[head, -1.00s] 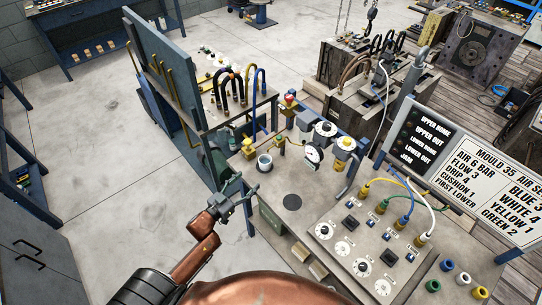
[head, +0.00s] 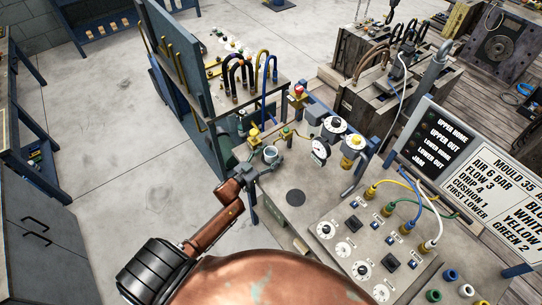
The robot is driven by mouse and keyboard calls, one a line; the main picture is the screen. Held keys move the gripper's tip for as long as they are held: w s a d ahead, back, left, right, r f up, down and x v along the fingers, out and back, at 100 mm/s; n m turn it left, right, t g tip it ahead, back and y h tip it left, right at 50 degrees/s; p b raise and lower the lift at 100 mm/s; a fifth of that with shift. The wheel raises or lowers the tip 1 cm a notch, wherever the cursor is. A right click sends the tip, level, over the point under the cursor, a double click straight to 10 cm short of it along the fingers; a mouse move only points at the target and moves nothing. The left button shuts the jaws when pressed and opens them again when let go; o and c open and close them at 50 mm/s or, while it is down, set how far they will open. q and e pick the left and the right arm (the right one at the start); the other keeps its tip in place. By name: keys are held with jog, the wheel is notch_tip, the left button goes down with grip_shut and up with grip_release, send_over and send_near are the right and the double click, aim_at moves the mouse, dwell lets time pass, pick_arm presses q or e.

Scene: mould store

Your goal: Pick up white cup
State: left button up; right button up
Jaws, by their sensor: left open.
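The white cup (head: 271,153) stands upright near the left edge of the grey bench top, its dark inside facing up. My left gripper (head: 262,162) is open at the cup's near left side, with its fingers close to the cup's wall. I cannot tell whether the fingers touch the cup or reach around it. The lower part of the cup is partly hidden by the gripper. My right gripper is not in view.
A panel with coloured hoses (head: 375,235) and a sign (head: 483,180) lie right. Bare bench surrounds a dark disc (head: 295,197).

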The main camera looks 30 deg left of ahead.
pick_arm(q)
jog(key=shift+w, duration=0.1)
jog(key=c, duration=1.1)
jog(key=shift+c, duration=0.3)
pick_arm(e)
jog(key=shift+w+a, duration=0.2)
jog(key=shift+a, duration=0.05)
